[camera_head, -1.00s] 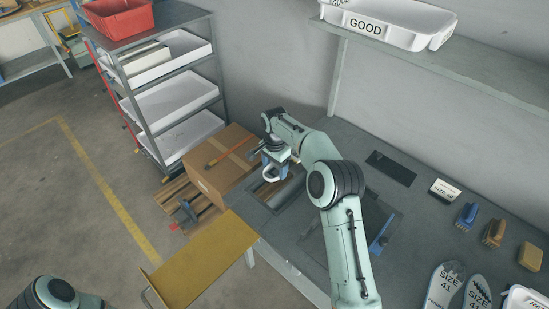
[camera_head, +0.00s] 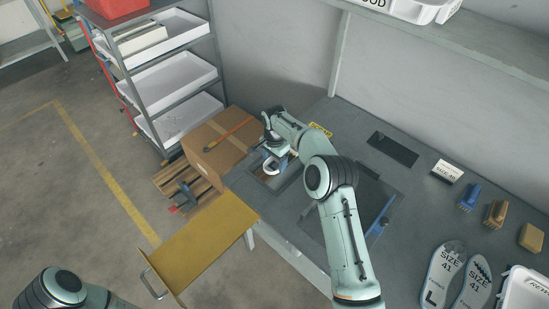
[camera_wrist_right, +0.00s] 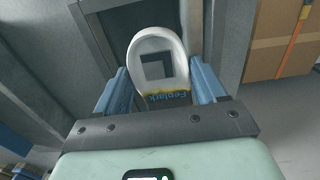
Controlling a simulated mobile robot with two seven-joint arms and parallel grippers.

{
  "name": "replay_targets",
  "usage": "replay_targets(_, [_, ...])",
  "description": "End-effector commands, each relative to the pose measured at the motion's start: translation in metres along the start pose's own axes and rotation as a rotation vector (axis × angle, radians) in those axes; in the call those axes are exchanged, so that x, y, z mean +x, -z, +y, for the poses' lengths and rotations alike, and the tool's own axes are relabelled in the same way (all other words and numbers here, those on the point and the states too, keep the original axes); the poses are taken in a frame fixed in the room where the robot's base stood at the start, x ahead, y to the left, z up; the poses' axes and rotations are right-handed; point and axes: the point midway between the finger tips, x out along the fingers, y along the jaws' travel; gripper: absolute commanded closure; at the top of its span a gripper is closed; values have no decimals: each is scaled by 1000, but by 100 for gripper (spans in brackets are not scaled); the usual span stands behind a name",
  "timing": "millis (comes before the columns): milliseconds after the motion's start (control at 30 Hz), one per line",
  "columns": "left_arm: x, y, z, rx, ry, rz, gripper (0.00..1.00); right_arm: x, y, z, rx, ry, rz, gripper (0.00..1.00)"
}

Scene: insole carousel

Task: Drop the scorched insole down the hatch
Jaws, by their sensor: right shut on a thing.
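My right gripper (camera_head: 270,157) is shut on a pale insole (camera_head: 271,167), above the bench's far-left corner. In the right wrist view the insole (camera_wrist_right: 177,48) stands out between the blue fingers (camera_wrist_right: 160,92). It has a dark square in its middle and yellowish-brown marks near the lettering at the gripped end. A rectangular recess, seemingly the hatch (camera_head: 288,178), lies in the bench beside and below the gripper, partly covered by the arm. In the wrist view a dark framed opening (camera_wrist_right: 118,22) shows behind the insole. My left gripper is out of view.
A cardboard box (camera_head: 205,160) with an orange tool on it stands left of the bench. A yellow panel with a handle (camera_head: 205,245) juts from the front edge. Two size 41 insoles (camera_head: 446,272), brushes (camera_head: 468,197) and a white tray (camera_head: 525,292) are at right.

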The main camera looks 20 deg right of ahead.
Motion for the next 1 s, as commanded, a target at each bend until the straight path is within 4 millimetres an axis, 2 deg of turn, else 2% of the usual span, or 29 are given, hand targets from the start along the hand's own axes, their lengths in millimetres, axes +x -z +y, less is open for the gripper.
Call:
replay_targets(267, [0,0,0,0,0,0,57,1,0,0,0,1,0,59])
replay_targets(300, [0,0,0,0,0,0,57,1,0,0,0,1,0,26])
replay_targets(367, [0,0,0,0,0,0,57,0,0,0,0,1,0,7])
replay_targets(400, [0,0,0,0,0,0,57,1,0,0,0,1,0,0])
replay_targets(633, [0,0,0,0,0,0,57,0,0,0,0,0,0,0])
replay_targets(733, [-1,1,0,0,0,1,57,-7,0,-1,-1,2,2,0])
replay_targets(867, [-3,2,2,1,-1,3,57,-28,0,-1,0,4,3,0])
replay_targets(1000, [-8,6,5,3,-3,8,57,-61,0,-2,-1,6,3,0])
